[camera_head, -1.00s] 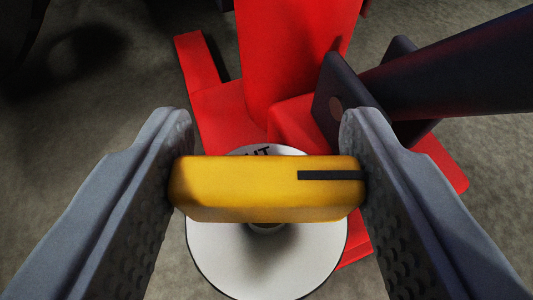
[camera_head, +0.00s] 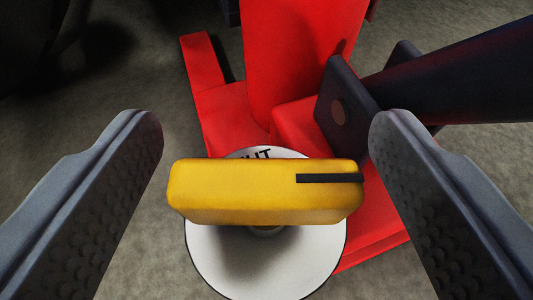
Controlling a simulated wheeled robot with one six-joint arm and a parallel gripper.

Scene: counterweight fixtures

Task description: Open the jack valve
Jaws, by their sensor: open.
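The jack valve has a yellow bar-shaped handle (camera_head: 262,193) with a black stripe near its right end. The handle lies nearly level across the picture, above a round white dial plate (camera_head: 225,262). Black lettering shows in part at the plate's top edge; the handle hides the rest of the upper plate. My gripper (camera_head: 266,135) is open, with one finger on each side of the handle. Gaps show between the fingers and both handle ends in the picture, so the gripper is not holding it.
The red jack body (camera_head: 300,60) stands just behind the valve, with red base parts on the floor. A dark lever arm (camera_head: 460,75) with a bracket reaches in from the upper right. The grey floor (camera_head: 90,150) is bare at the left.

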